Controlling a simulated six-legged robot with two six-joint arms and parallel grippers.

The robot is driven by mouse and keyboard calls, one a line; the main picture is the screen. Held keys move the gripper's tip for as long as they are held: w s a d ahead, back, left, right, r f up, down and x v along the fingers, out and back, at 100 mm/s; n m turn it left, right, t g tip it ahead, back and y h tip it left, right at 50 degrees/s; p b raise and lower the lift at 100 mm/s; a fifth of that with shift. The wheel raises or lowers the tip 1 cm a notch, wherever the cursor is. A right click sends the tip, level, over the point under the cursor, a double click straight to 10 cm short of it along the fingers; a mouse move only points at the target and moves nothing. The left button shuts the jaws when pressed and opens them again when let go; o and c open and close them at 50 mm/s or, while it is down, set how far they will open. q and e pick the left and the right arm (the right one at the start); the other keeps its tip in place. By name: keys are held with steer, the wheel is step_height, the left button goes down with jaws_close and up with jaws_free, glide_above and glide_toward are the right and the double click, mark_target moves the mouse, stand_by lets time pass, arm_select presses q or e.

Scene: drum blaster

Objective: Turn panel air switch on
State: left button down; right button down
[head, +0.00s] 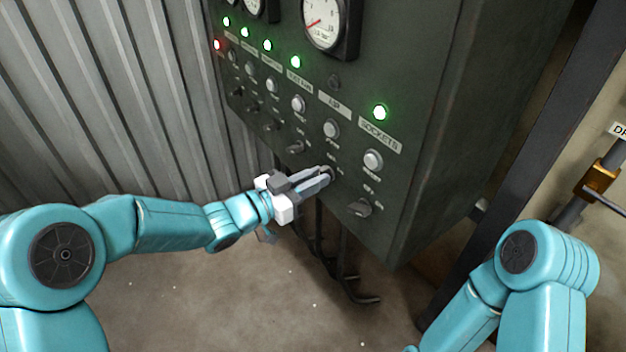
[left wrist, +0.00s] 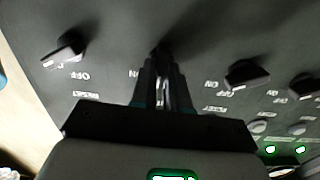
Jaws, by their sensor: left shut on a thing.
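The dark control panel (head: 405,60) fills the upper middle of the head view. The "AIR" label (head: 335,104) has a dark, unlit lamp (head: 334,82) above it and a pale round reset button (head: 331,129) below. My left gripper (head: 326,176) reaches in from the left and is shut on the air switch, in the bottom row below that button. Its fingers mostly hide the switch, so its angle cannot be told. In the left wrist view the closed fingers (left wrist: 160,75) point at the panel face. My right gripper is out of view.
Neighbouring switches are the sockets switch (head: 360,208) on the right and another knob (head: 295,147) on the left. Green lamps (head: 380,112) glow above other labels, and one red lamp (head: 217,44) is lit at far left. Dark cables (head: 350,285) hang below the panel.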

arm_select(q)
steer(key=shift+s+d+f+m+b, duration=0.1)
steer(key=shift+m+b, duration=2.75)
steer(key=shift+b, duration=0.15)
steer(key=shift+s+f+m+b, duration=0.1)
steer(key=shift+m+b, duration=2.75)
steer(key=shift+b, duration=0.1)
steer(key=c, duration=1.1)
jaws_free()
steer(key=p+v, duration=0.2)
steer(key=v, duration=1.4)
steer(key=shift+s+r+p, duration=0.1)
steer(key=shift+p, duration=0.2)
